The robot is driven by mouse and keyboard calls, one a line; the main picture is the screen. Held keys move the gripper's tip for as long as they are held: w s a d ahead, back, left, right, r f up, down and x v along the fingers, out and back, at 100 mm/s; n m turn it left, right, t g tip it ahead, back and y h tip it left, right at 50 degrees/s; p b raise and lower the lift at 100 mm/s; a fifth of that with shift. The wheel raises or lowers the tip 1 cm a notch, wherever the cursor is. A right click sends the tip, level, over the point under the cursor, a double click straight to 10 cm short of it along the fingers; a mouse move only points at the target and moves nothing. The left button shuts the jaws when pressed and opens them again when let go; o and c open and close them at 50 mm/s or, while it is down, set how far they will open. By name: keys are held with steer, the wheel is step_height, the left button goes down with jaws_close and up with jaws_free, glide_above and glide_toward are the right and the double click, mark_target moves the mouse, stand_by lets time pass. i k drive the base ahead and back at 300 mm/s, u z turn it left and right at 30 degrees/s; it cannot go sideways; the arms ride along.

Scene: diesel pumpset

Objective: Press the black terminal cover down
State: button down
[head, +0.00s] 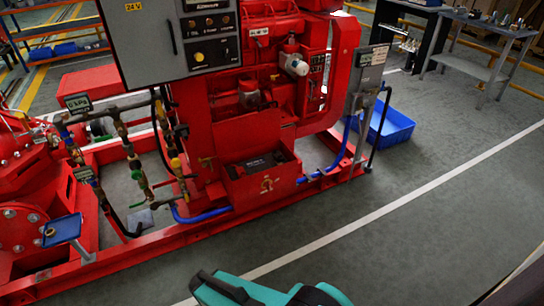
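A black battery-like block (262,163) sits in an open red box (265,187) low on the front of the red pumpset. Its dark top shows small raised shapes, too small and dark to tell apart. I cannot make out which part is the black terminal cover, or whether it is up or down. My gripper is not in view. Teal and black parts of my own body show at the bottom edge, well apart from the red box.
A grey control panel (215,72) overhangs the pumpset, up and left of the box. Blue hoses (203,216) run low beside the box. A grey switch box on a post (368,72) and a blue bin (392,127) stand right. The floor in front is clear.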

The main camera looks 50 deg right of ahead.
mark_target(278, 158)
steer(key=z, duration=0.15)
steer(key=i, duration=0.95)
steer(key=u, duration=0.05)
